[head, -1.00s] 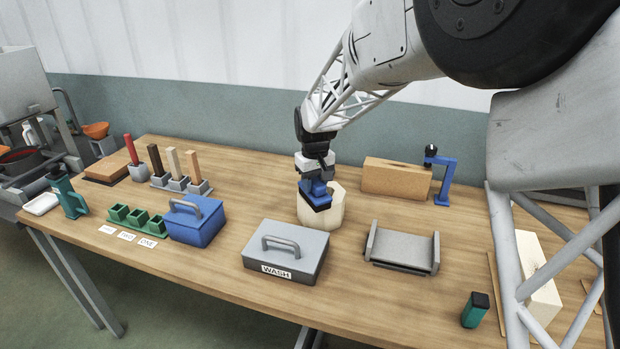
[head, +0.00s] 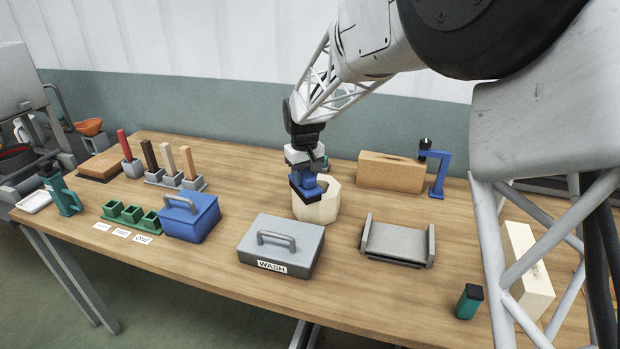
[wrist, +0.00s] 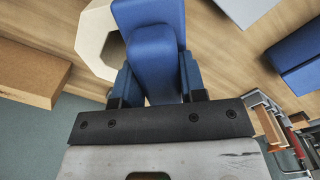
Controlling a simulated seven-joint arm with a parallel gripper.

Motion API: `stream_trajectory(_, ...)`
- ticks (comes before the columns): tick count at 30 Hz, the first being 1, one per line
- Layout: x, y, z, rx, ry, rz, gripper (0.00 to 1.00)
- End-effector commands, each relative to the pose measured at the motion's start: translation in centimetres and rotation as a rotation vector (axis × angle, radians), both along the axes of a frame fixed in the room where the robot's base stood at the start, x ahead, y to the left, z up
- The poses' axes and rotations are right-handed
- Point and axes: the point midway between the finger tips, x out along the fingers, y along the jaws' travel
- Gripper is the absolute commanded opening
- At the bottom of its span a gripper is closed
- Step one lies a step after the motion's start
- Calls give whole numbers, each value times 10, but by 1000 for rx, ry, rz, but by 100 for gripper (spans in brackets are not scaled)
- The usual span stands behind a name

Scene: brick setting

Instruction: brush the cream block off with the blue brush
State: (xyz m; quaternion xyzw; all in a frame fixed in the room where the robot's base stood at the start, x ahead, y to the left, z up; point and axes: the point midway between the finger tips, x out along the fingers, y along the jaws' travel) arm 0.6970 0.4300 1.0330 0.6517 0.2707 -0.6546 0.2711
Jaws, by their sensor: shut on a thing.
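The cream block (head: 530,271) lies at the right end of the table, partly hidden behind my white struts, with small dark marks on its face. My gripper (head: 307,187) is at the cream eight-sided pot (head: 318,208), over its left rim. It is shut on a blue thing, apparently the blue brush (wrist: 152,50), which shows between the fingers in the wrist view. The pot's rim also shows there (wrist: 92,40), beside the blue thing. No bristles show, and I cannot tell whether the brush's lower end is inside the pot.
A grey lidded WASH box (head: 281,252), a grey cradle (head: 397,243) and a teal bottle (head: 469,301) stand in front. A tan brick-like block (head: 392,172) and a blue stand (head: 441,174) are behind. A blue lidded box (head: 190,220) is left. Bare table lies between the cradle and bottle.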

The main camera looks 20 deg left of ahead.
Motion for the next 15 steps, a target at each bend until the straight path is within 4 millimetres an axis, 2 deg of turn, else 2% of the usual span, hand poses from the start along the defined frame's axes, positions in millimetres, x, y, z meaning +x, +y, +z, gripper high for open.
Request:
stream_trajectory(1, 1, 0, 12, 4, -5, 0, 16)
stream_trajectory(15, 1, 0, 53, 3, -4, 0, 16)
